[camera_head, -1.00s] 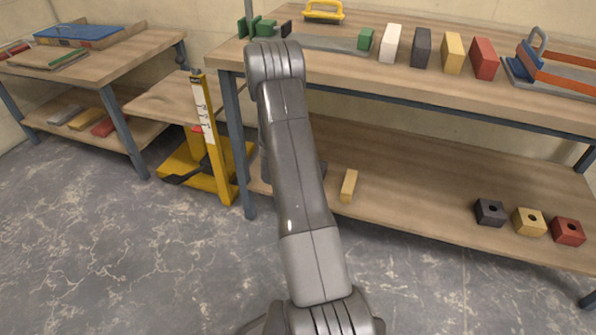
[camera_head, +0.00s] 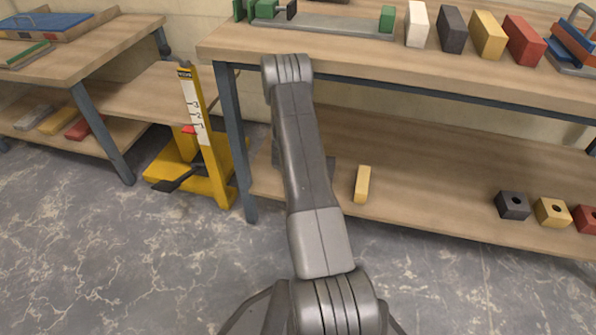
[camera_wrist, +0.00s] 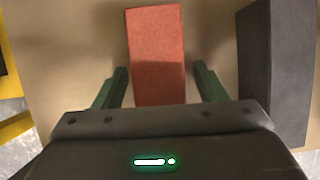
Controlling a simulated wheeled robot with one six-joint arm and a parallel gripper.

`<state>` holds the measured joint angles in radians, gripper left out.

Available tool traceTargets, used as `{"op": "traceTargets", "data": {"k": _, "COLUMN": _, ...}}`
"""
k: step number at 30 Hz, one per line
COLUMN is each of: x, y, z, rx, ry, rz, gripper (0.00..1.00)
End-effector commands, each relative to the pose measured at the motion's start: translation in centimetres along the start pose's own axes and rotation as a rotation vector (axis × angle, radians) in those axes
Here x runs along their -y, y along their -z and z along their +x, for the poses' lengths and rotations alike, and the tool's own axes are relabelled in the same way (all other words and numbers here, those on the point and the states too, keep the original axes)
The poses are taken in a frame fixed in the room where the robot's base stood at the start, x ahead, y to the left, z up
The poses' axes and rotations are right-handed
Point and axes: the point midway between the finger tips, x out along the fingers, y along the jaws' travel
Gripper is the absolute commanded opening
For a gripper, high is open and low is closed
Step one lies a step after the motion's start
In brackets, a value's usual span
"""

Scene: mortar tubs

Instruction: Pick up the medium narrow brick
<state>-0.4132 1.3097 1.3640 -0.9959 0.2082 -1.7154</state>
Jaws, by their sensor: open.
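In the wrist view a red narrow brick (camera_wrist: 156,40) lies on a wooden surface, its long side running away from my gripper. My gripper (camera_wrist: 160,68) is open, with one green finger on each side of the red brick and a gap on both sides. I cannot tell how far above the wood the fingertips are. A dark grey block-like shape (camera_wrist: 272,65) stands at the right. In the head view my arm hides the gripper and the red brick. A yellow narrow brick (camera_head: 362,184) lies on the lower shelf, right of my arm.
The lower shelf (camera_head: 440,200) is bare between the yellow brick and several holed blocks (camera_head: 512,205) at the right. The bench top (camera_head: 360,62) above holds several upright bricks (camera_head: 452,30). A table leg (camera_head: 237,150) and a yellow lifter (camera_head: 203,140) stand left of my arm.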

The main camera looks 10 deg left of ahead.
Motion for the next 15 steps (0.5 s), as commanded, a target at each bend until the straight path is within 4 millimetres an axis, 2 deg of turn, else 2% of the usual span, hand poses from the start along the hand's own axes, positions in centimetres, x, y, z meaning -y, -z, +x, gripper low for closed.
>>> {"op": "traceTargets", "data": {"k": 6, "x": 0.00, "y": -0.03, "z": 0.02, "rx": 0.000, "ry": 0.000, "rz": 0.000, "gripper": 0.64}}
{"op": "traceTargets", "data": {"k": 15, "x": 0.00, "y": -0.02, "z": 0.00, "rx": 0.000, "ry": 0.000, "rz": 0.000, "gripper": 0.05}}
